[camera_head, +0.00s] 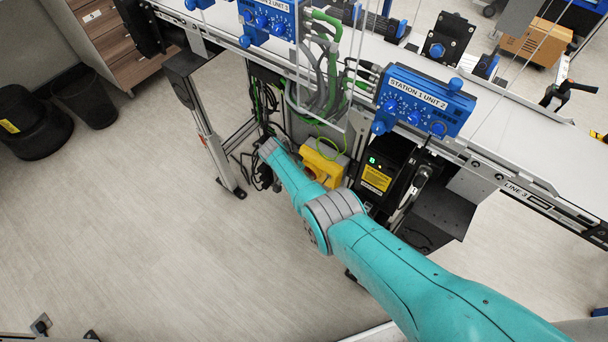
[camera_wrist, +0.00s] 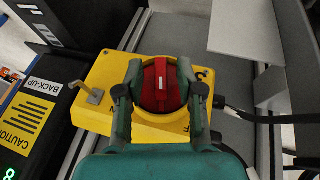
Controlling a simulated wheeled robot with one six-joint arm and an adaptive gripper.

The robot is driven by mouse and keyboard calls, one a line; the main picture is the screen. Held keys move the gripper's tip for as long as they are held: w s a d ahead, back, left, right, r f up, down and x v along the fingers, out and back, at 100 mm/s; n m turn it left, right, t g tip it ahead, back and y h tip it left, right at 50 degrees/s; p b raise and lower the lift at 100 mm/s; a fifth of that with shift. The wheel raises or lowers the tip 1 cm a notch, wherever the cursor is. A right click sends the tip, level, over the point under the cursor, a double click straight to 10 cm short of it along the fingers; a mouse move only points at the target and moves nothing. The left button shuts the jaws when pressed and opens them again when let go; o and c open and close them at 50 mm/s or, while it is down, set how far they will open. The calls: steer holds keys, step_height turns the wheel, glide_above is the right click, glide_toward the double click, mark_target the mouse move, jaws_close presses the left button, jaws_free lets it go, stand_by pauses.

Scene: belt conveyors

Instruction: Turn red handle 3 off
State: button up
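The red handle (camera_wrist: 161,86) is a round red knob with a raised grip bar and a pale mark, on top of a yellow box (camera_wrist: 103,72). The bar points roughly straight up in the wrist view. My gripper (camera_wrist: 161,72) is open, with one finger on each side of the red knob; whether either finger touches it I cannot tell. In the head view the yellow box (camera_head: 325,168) sits under the conveyor, beside my forearm. The handle is mostly hidden there. The lettering on the box is partly covered by my fingers.
A black unit with a yellow caution label (camera_wrist: 25,115) stands left of the box in the wrist view. Black cables (camera_wrist: 262,117) run off to the right. A bent metal hook (camera_wrist: 90,92) is on the box. Open floor (camera_head: 140,230) lies left.

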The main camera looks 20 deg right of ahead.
steer(key=shift+r, duration=0.1)
steer(key=v, duration=1.2)
steer(key=shift+s, duration=0.1)
stand_by(0.3)
